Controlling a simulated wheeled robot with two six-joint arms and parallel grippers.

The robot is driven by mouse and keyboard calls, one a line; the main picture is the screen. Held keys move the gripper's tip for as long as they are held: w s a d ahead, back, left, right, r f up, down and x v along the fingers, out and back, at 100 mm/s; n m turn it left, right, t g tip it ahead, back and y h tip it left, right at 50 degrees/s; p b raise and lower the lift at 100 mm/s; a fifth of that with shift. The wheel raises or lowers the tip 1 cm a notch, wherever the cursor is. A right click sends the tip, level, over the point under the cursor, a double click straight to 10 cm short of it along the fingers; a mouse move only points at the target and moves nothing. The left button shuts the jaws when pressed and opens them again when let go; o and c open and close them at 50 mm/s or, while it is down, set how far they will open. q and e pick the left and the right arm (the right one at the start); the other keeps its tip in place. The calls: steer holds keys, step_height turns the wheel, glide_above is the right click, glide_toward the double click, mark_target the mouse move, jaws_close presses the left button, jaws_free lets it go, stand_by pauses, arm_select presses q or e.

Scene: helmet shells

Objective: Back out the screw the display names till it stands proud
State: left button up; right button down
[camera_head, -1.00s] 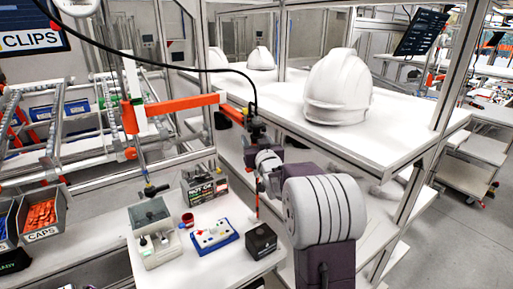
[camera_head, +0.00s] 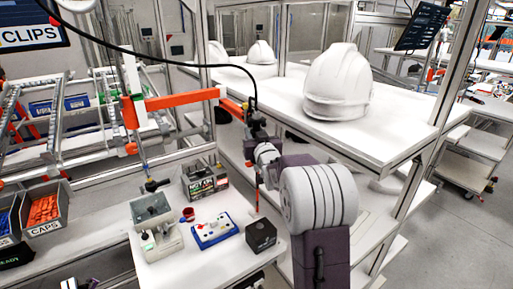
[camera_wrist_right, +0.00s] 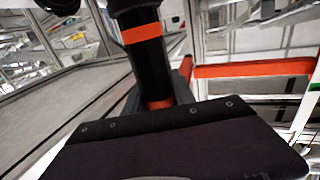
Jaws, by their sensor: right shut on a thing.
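My right gripper (camera_head: 257,132) is shut on a black power driver with orange bands. The driver's body (camera_wrist_right: 146,65) fills the middle of the right wrist view. A blue-edged white plate (camera_head: 213,231) with small coloured parts lies on the white bench; single screws are too small to tell.
A black box (camera_head: 261,237) stands right of the plate. A grey device (camera_head: 154,212) and a red cup (camera_head: 187,214) stand left. An orange arm (camera_head: 180,101) and a black cable run near the driver. A white helmet (camera_head: 339,84) sits on the shelf behind.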

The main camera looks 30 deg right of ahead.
steer(key=w+a+p, duration=0.2)
steer(key=a, duration=0.9)
steer(key=w+a+p, duration=0.1)
steer(key=w+a, duration=0.2)
steer(key=a, duration=0.8)
steer(key=shift+w+p, duration=0.2)
steer(key=shift+p, duration=0.15)
steer(key=shift+f, duration=0.1)
step_height(320, 180, down, 10)
steer(key=b, duration=0.8)
steer(key=shift+s+d+b, duration=0.15)
steer(key=shift+d+b, duration=0.05)
steer(key=shift+b, duration=0.15)
